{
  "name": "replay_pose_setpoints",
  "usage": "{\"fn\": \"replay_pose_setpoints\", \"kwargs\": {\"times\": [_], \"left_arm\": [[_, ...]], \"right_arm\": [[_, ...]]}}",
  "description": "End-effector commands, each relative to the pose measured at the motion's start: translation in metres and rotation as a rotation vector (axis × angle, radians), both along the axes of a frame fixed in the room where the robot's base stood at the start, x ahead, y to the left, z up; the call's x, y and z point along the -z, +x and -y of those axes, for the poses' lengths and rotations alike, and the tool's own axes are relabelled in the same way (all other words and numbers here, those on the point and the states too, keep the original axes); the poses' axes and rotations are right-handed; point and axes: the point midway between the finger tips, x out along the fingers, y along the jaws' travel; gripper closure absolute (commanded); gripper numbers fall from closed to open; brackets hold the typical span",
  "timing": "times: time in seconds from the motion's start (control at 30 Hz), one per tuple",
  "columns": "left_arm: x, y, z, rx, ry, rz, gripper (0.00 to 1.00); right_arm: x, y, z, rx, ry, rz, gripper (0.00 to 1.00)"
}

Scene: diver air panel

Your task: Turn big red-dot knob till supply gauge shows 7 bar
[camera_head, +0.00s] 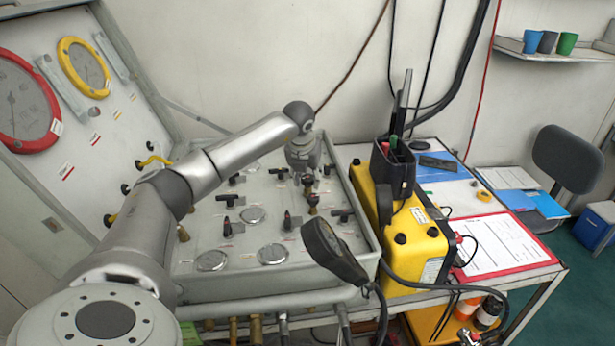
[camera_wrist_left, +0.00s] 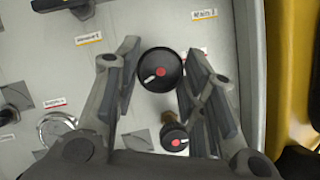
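The big black knob with a red dot and a white pointer mark (camera_wrist_left: 160,70) lies between the fingers of my left gripper (camera_wrist_left: 161,52) in the left wrist view. The fingers are open, with a gap on each side of the knob. A smaller red-dot knob (camera_wrist_left: 174,137) sits just below it, near the right finger. In the head view my left gripper (camera_head: 304,158) points down over the back right of the grey panel (camera_head: 190,282). I cannot tell which gauge is the supply gauge; no reading is legible. My right gripper is not in view.
Several dials and black valve handles cover the panel. A red-rimmed gauge (camera_head: 22,100) and a yellow-rimmed gauge (camera_head: 84,67) are on the raised lid. A yellow case (camera_head: 405,235) stands close to the right. A black corded device (camera_head: 333,252) is at the panel's front right.

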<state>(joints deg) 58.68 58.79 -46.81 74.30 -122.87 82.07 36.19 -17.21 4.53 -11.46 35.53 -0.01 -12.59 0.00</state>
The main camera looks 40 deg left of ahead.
Motion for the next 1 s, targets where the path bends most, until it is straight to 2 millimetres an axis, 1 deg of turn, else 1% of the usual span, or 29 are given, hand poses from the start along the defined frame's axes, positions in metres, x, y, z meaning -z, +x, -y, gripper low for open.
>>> {"fn": "replay_pose_setpoints", "kwargs": {"times": [0.03, 0.13, 0.17, 0.43, 0.57, 0.67, 0.9, 1.0], "left_arm": [[-0.001, 0.0, -0.001, -0.001, 0.001, 0.003, 0.55], [-0.001, 0.0, 0.0, -0.001, 0.001, 0.002, 0.42], [-0.001, 0.0, 0.0, -0.001, 0.001, 0.002, 0.41], [-0.001, 0.0, 0.0, -0.002, 0.0, 0.001, 0.41], [-0.008, -0.002, 0.001, -0.001, 0.0, 0.003, 0.41], [-0.023, -0.007, 0.003, 0.0, 0.002, 0.006, 0.41], [-0.071, -0.024, 0.013, 0.0, 0.002, 0.006, 0.41], [-0.088, -0.031, 0.017, -0.001, 0.001, 0.005, 0.41]], "right_arm": [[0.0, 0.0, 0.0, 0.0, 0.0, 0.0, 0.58], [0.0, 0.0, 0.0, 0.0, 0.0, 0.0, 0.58], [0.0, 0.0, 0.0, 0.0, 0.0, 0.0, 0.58], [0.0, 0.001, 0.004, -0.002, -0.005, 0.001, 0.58], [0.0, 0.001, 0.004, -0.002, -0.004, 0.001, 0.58], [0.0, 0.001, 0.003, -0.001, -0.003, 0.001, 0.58], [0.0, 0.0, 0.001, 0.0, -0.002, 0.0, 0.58], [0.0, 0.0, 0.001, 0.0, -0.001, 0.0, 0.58]]}}
